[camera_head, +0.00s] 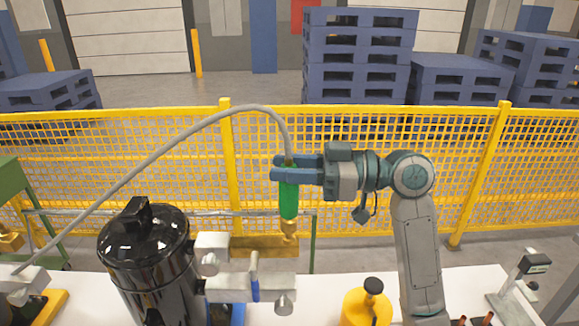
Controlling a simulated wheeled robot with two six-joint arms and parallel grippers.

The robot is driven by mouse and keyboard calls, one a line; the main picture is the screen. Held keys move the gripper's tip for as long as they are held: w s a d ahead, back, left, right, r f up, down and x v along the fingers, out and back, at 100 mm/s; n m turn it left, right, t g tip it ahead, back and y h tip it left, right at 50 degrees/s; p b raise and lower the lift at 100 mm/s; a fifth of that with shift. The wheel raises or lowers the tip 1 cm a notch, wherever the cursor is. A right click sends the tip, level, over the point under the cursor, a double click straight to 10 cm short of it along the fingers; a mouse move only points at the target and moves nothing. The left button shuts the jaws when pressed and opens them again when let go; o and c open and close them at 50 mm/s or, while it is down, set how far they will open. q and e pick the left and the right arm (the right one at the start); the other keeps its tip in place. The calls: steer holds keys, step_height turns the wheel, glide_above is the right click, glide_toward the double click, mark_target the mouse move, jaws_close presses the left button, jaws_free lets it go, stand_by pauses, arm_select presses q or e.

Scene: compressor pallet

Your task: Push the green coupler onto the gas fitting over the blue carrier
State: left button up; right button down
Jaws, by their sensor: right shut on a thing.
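The green coupler (289,199) hangs upright, with a grey hose running up from its top and curving down to the left. My right gripper (284,169) is shut on its upper part. A brass piece (289,229) shows directly under the green body; I cannot tell whether it belongs to the coupler. A black compressor (148,262) stands at the left, with a bit of the blue carrier (239,312) visible by its base. Silver fittings (283,302) sit at its right, below the coupler in the picture. I cannot tell which is the gas fitting. My left gripper is out of view.
A yellow container with a black cap (372,303) stands on the white table (460,287). A grey device (521,275) stands at the right. A yellow mesh fence (370,210) runs behind, with blue pallets (360,60) beyond it.

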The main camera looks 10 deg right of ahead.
steer(key=shift+f+b, duration=0.75)
steer(key=shift+f, duration=0.15)
steer(key=c, duration=1)
jaws_free()
steer(key=shift+s+d+f, duration=0.1)
steer(key=shift+d, duration=0.35)
steer(key=b+v, duration=0.5)
steer(key=v, duration=0.5)
steer(key=shift+s+a, duration=0.1)
